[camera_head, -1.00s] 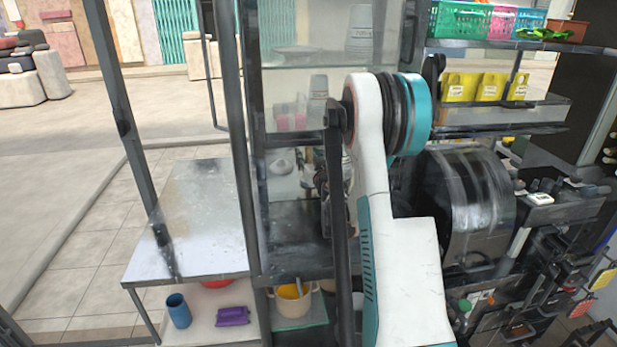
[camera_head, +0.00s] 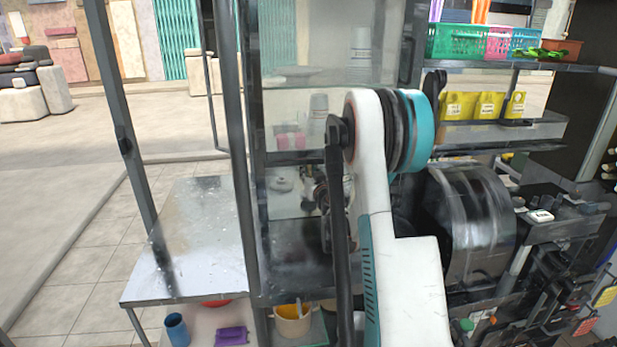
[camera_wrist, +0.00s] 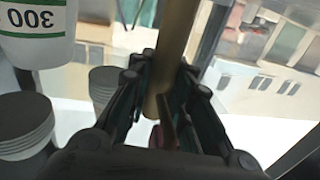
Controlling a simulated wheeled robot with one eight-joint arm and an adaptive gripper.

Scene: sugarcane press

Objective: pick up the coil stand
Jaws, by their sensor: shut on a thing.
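In the wrist view a tan, rod-like thing with a rounded lower end, which I take to be the coil stand (camera_wrist: 172,60), stands between my fingers. My gripper (camera_wrist: 165,108) is closed around it, with dark jointed fingers on both sides. A small dark reddish piece shows at its lower end; I cannot tell whether it belongs to it. In the head view my gripper shows only partly, behind my dark arm link, inside the glass-sided cabinet. The coil stand cannot be made out there.
A white cup with printed numbers (camera_wrist: 30,32) and stacked grey cups (camera_wrist: 22,125) are close by in the wrist view. The cabinet's metal posts (camera_head: 240,150) stand left of my arm. A metal table (camera_head: 195,240) is mostly bare. The press drum (camera_head: 468,220) is at right.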

